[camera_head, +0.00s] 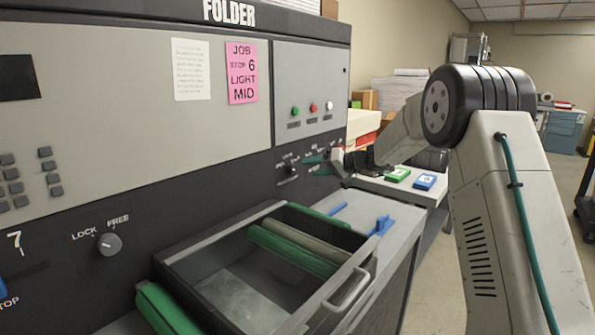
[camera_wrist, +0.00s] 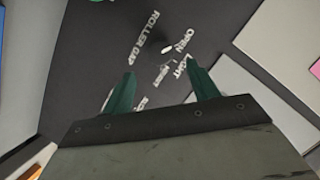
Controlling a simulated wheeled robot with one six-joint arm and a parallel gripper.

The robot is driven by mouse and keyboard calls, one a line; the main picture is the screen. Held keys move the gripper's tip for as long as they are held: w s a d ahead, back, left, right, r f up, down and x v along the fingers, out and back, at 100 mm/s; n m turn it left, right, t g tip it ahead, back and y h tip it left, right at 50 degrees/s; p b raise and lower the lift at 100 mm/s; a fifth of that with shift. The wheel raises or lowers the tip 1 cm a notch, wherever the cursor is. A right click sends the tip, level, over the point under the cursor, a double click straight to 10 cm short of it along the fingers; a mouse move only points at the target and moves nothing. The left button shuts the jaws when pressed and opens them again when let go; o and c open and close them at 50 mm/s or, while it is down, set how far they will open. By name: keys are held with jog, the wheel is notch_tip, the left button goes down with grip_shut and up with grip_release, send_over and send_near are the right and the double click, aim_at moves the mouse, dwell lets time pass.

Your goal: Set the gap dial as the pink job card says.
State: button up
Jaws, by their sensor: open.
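The pink job card (camera_head: 242,72) on the folder's upper panel reads "JOB, STOP 6, LIGHT, MID". My gripper (camera_head: 316,161) is open, its teal fingers close to the dark lower panel, right of a small dial (camera_head: 290,170) with labels around it. In the wrist view my gripper (camera_wrist: 160,68) shows both fingers apart, with nothing seen held. Between and beyond them is the panel lettering "ROLLER GAP" (camera_wrist: 146,38), with "OPEN" (camera_wrist: 183,40) and "LIGHT" (camera_wrist: 179,67). The gap dial's knob and its setting cannot be made out clearly there.
A LOCK/FREE knob (camera_head: 109,244) is on the panel at left. An open tray (camera_head: 250,285) with rollers and a handle juts out below. A side table (camera_head: 425,190) with green and blue boxes stands behind my arm.

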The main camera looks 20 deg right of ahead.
aim_at(296, 170)
jog(key=x, duration=0.7)
jog(key=shift+s, duration=0.1)
jog(key=c, duration=1)
